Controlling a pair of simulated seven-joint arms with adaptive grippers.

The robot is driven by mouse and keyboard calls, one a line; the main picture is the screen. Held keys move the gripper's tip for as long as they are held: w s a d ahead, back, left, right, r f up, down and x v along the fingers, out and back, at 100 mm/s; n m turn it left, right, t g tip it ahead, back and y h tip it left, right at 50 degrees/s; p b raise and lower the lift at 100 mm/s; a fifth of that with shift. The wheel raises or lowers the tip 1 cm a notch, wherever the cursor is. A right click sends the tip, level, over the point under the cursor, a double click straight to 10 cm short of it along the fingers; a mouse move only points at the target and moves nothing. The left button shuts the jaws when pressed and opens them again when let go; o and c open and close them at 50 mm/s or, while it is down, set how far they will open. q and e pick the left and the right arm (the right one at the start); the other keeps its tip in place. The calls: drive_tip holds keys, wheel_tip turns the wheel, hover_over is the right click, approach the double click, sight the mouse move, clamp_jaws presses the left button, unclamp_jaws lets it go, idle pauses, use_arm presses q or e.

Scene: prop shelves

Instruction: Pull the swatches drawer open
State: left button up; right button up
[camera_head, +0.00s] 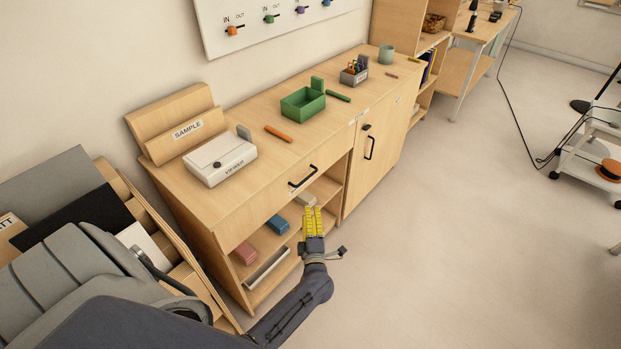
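The wooden cabinet has a drawer front (262,205) below its top at the left, with a black bar handle (302,178). The drawer looks closed, flush with the cabinet. I can read no "swatches" label on it. My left gripper (313,209), with yellow fingers, is in front of the cabinet, below the handle in the picture and apart from it. Its fingers point toward the cabinet and look close together; whether they are open or shut is unclear. I see nothing held. My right gripper is not in view.
A cupboard door (362,160) with its own black handle is right of the drawer. Open shelves below hold a red box (244,253) and a blue box (278,224). A viewer box (220,158) and green tray (302,104) stand on top.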

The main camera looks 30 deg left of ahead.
sight(308, 178)
use_arm(q)
drive_tip(key=x, duration=1.5)
drive_tip(key=shift+w+a+r, duration=0.1)
drive_tip(key=shift+w+r, duration=0.05)
drive_tip(key=shift+w, duration=0.2)
clamp_jaws()
